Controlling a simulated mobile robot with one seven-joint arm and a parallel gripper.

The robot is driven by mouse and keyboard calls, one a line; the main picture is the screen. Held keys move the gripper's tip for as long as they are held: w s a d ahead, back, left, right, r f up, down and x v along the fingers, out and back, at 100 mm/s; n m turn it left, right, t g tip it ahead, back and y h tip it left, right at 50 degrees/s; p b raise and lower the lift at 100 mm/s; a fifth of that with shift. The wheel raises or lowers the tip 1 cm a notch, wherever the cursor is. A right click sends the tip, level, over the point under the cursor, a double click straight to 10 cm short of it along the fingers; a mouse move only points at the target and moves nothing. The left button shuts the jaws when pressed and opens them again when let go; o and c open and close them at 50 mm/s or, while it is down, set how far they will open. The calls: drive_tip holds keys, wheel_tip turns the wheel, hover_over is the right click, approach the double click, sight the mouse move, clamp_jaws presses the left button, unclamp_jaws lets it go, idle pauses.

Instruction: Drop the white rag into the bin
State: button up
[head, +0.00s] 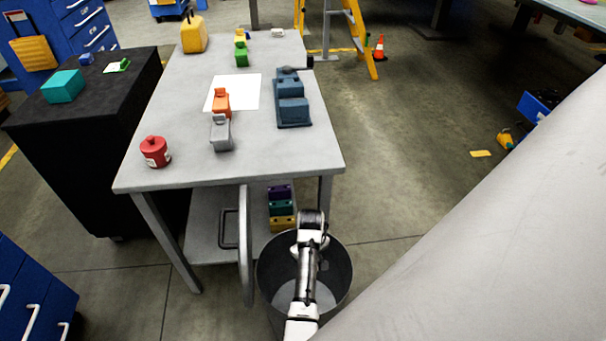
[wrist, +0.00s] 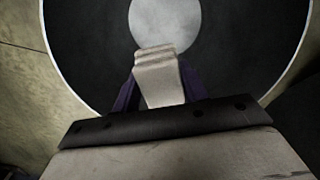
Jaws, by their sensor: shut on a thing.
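The bin (head: 338,262) is dark, round and open-topped, and stands on the floor at the front right corner of the grey table. In the wrist view the inside wall of the bin (wrist: 85,40) surrounds a pale round bottom. The white rag (wrist: 158,72) is a folded, off-white piece between the dark fingers of my gripper (wrist: 157,88). My gripper is shut on it and holds it over the bin's opening. In the head view my arm reaches over the bin and hides most of the gripper and rag.
The grey table (head: 185,110) carries a red can (head: 155,152), a blue-grey device (head: 292,100) and several other items. Coloured blocks (head: 281,208) sit on its lower shelf beside the bin. A black cabinet (head: 70,140) stands at left.

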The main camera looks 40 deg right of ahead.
drive_tip(key=o, duration=1)
drive_tip(key=shift+o, duration=0.2)
wheel_tip(320, 180, up, 14)
drive_tip(key=p, duration=0.2)
drive_tip(key=shift+p, duration=0.3)
drive_tip(key=shift+f, duration=0.2)
